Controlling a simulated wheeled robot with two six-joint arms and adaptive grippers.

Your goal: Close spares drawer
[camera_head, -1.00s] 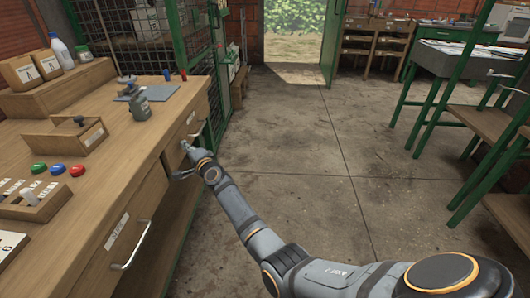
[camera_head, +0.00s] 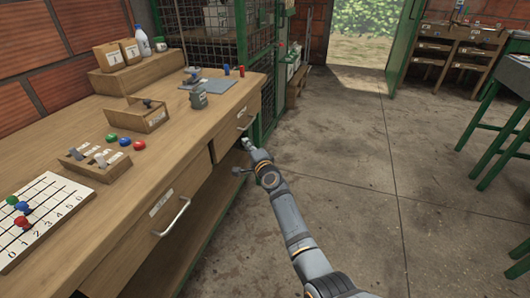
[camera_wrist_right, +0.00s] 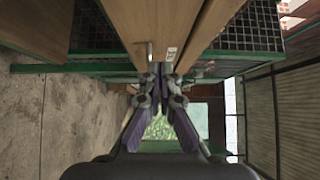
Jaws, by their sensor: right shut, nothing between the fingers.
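The wooden workbench on the left in the head view has two drawers under its top. The near drawer (camera_head: 157,226) has a metal bar handle (camera_head: 172,217) and a small label, too small to read. The right wrist view shows the closed fingertips (camera_wrist_right: 160,70) close to a wooden front (camera_wrist_right: 126,28) with a pale label. My left gripper is not in view.
On the bench stand a grey canister (camera_head: 198,97), a white bottle (camera_head: 142,43), boxes, coloured knobs and a numbered board (camera_head: 42,215). A green mesh cage (camera_head: 205,40) stands beyond the bench. The concrete floor (camera_head: 350,180) to the right is open.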

